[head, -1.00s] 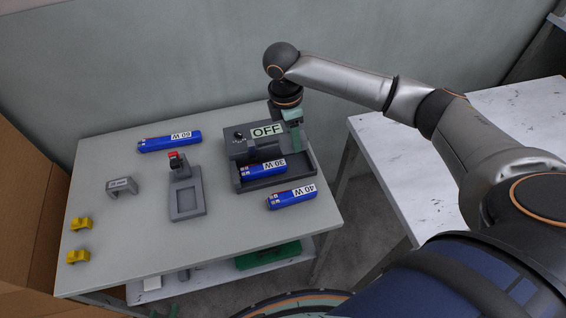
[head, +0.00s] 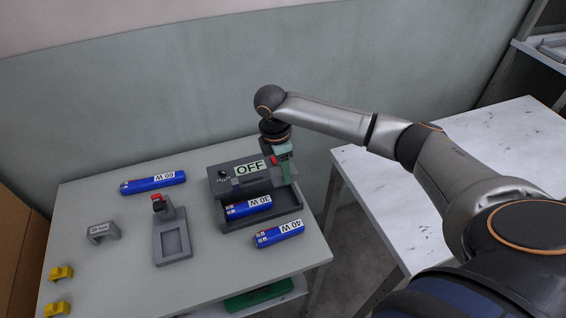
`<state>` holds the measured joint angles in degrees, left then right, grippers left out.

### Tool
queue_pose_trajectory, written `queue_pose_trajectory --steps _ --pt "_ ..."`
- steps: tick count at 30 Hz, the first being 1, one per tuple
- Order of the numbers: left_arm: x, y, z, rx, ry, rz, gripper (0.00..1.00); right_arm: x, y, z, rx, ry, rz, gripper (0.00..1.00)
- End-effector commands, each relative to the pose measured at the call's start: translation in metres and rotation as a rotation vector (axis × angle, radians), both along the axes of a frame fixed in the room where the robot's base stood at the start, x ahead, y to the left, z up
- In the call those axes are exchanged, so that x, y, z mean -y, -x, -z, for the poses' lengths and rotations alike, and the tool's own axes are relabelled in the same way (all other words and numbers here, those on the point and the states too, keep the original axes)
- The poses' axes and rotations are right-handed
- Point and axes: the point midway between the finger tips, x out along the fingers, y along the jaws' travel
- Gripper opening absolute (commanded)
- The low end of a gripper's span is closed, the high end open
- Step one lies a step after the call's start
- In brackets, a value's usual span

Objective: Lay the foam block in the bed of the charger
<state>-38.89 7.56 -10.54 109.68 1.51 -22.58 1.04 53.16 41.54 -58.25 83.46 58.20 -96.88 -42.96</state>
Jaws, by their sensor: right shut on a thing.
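The charger (head: 224,190) is a dark grey box with a dial and an "OFF" sign, standing at the right of the grey table. The shallow bed (head: 281,213) in front of it holds a blue "30 W" battery (head: 248,208). A red part (head: 273,160) shows right of the sign. My right gripper (head: 285,163), with a pale green part, is at the charger's right end, pointing down. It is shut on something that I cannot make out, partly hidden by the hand. I see nothing that is clearly a foam block. My left gripper is not in view.
A blue "40 W" battery (head: 279,235) lies in front of the bed, and a "60 W" one (head: 152,183) at the back left. A grey stand with a red top (head: 172,242), a grey bracket (head: 103,231) and yellow clips (head: 61,273) are on the left. The front middle is clear.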

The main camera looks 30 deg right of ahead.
Motion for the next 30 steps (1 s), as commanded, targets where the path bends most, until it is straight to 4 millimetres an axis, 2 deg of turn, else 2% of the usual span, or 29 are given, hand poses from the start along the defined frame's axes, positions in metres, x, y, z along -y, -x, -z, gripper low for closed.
queue_pose_trajectory --steps 6,18,30 --pt "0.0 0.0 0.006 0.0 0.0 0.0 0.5 -0.001 0.0 0.025 -0.001 0.0 -0.002 0.0" --pt "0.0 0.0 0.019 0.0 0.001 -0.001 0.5 0.0 0.0 0.062 -0.001 0.0 0.0 0.0" --pt "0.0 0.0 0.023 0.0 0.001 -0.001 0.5 0.0 0.0 0.073 0.001 0.0 -0.001 0.0"
